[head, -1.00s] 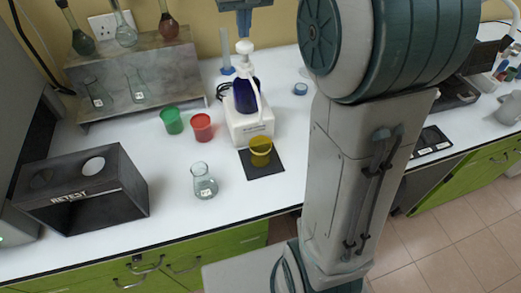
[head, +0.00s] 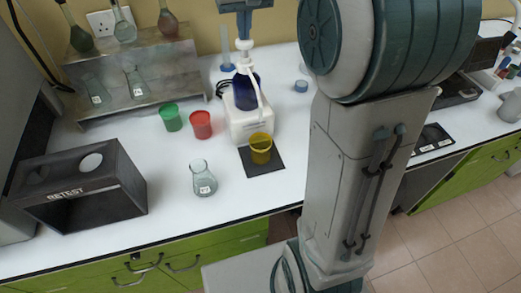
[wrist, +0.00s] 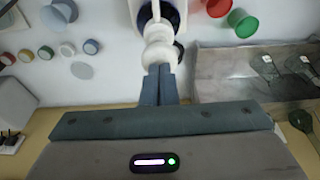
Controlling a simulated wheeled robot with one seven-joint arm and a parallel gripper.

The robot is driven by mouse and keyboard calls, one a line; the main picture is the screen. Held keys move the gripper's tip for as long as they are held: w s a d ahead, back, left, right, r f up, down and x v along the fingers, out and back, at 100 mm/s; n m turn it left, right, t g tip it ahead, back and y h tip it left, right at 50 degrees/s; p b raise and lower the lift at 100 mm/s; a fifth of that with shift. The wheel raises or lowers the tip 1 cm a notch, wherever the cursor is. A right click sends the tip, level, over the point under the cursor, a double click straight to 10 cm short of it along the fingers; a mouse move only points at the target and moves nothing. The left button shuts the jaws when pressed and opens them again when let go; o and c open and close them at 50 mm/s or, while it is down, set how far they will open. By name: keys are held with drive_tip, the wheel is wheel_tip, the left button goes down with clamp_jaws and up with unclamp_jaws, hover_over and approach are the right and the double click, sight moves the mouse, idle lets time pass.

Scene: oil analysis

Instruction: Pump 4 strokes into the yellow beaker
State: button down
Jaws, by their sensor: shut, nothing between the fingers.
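The yellow beaker (head: 261,149) stands on a black mat (head: 265,168) in front of the pump's white base. The pump bottle (head: 245,93) is dark blue with a white pump head (head: 244,45) and a white spout tube reaching down toward the beaker. My gripper (head: 244,32) is shut and points down with its fingertips at the top of the pump head. In the wrist view, the shut fingers (wrist: 159,72) meet the white pump head (wrist: 160,50); nothing is between them. I cannot tell the liquid level in the beaker.
A green beaker (head: 171,117) and a red beaker (head: 200,125) stand left of the pump. A glass flask (head: 202,180) stands nearer the front. A metal rack (head: 140,70) with flasks is at the back left, and a black RETEST box (head: 85,190) is at the left.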

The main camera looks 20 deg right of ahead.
drive_tip(key=shift+f+b, duration=0.65)
drive_tip(key=shift+f, duration=0.45)
drive_tip(key=shift+r+p, duration=1.8)
drive_tip(key=shift+r, duration=0.1)
drive_tip(key=shift+f, duration=0.15)
